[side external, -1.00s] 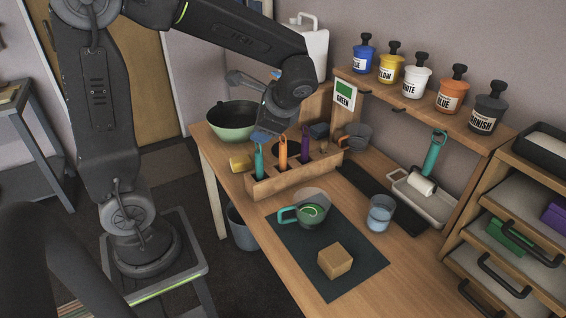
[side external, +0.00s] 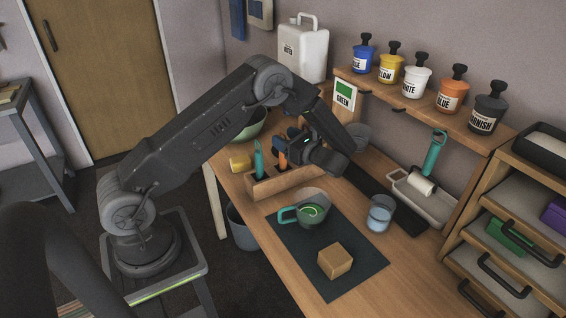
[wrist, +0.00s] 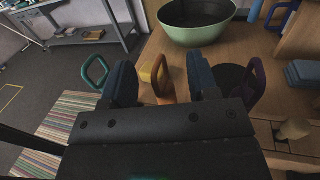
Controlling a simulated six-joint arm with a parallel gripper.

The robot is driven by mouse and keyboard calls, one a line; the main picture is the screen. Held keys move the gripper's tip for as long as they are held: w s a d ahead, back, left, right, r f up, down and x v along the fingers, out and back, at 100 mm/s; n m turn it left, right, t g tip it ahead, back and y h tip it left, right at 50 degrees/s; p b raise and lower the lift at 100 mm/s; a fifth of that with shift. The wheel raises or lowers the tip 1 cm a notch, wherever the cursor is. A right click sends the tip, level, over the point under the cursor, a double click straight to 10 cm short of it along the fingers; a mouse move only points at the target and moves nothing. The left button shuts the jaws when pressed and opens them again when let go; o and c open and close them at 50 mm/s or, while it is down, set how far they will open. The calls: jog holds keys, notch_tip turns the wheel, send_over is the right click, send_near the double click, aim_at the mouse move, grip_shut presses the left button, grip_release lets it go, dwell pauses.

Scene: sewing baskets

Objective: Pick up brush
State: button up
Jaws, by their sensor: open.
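Brushes with coloured handles stand in a wooden rack (side external: 268,187) on the table. The teal handle (side external: 259,160) is on the left in the side view and shows as a green loop (wrist: 96,72) in the wrist view. The orange handle (side external: 282,159) is beside it; in the wrist view its loop (wrist: 164,88) lies between my two fingers. The purple handle (wrist: 256,84) is just right of the right finger; my gripper hides it in the side view. My gripper (wrist: 162,78) is open, with blue fingers on either side of the orange handle. I cannot tell whether they touch it.
A green bowl (wrist: 196,32) and a yellow sponge (side external: 240,162) are behind the rack. On the dark mat (side external: 322,282) are a teal-handled cup (side external: 311,212) and a wooden block (side external: 335,260). A glass of water (side external: 380,214) stands to their right.

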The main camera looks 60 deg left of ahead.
aim_at(283, 159)
notch_tip(283, 159, down, 4)
jog(key=shift+f, duration=0.1)
jog(key=shift+s+a+f, duration=0.15)
jog(key=shift+a, duration=0.3)
jog(key=shift+s+a+f, duration=0.1)
jog(key=shift+a+f, duration=0.05)
jog(key=shift+a, duration=0.25)
jog(key=shift+s+a, duration=0.15)
jog(key=shift+a, duration=0.45)
jog(key=shift+c, duration=0.2)
grip_shut()
